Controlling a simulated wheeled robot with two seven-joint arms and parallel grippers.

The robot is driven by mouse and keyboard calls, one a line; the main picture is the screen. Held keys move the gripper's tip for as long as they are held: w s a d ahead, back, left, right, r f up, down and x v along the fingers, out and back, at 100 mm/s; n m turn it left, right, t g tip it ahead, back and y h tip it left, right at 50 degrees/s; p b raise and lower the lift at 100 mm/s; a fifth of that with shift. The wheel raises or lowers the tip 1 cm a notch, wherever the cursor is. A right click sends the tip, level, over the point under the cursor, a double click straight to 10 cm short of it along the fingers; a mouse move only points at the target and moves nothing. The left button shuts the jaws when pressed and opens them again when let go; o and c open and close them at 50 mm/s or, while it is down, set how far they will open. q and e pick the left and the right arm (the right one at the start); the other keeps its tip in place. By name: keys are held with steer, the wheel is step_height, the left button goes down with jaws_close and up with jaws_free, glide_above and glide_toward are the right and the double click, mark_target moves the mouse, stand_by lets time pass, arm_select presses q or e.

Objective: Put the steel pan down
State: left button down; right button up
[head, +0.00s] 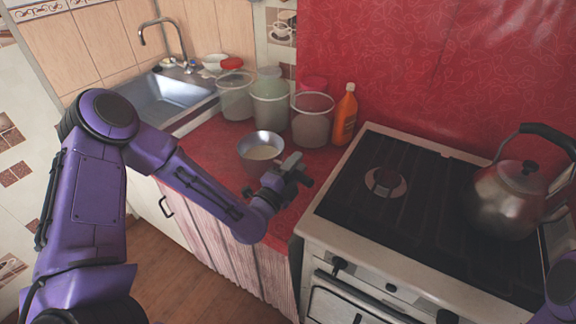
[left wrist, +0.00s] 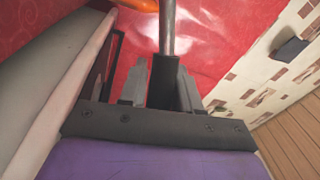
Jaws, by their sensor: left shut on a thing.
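The steel pan (head: 259,146) is a small round metal pan with pale contents, at the red counter left of the stove in the head view. It looks roughly level; I cannot tell whether its base touches the counter. My left gripper (head: 284,170) is at the pan's right side, shut on its handle. In the left wrist view the steel handle (left wrist: 167,28) runs up from its dark grip between the fingers of the left gripper (left wrist: 160,88); the pan's bowl is out of that view. My right gripper is not in view; only a bit of purple arm shows at the lower right.
The red counter (head: 205,143) holds several tall clear containers (head: 312,118) and an orange bottle (head: 345,116) behind the pan. A sink (head: 165,98) lies left. The stove (head: 345,222) with a kettle (head: 505,198) stands right. Bare counter shows left of the pan.

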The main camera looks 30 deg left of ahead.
arm_select(q)
step_height(320, 180, down, 6)
steer(key=w, duration=0.2)
steer(key=shift+w, duration=0.35)
steer(key=c, duration=0.8)
jaws_free()
steer(key=shift+s, duration=0.15)
steer(key=s+b, duration=0.1)
steer(key=s, duration=0.2)
steer(key=s+a+f+b, duration=0.1)
steer(key=s, duration=0.3)
steer(key=s+b, duration=0.1)
steer(key=s, duration=0.3)
steer(key=shift+s+a+f+b, duration=0.15)
steer(key=shift+f+b, duration=0.15)
steer(key=shift+b, duration=0.1)
steer(key=shift+s, duration=0.25)
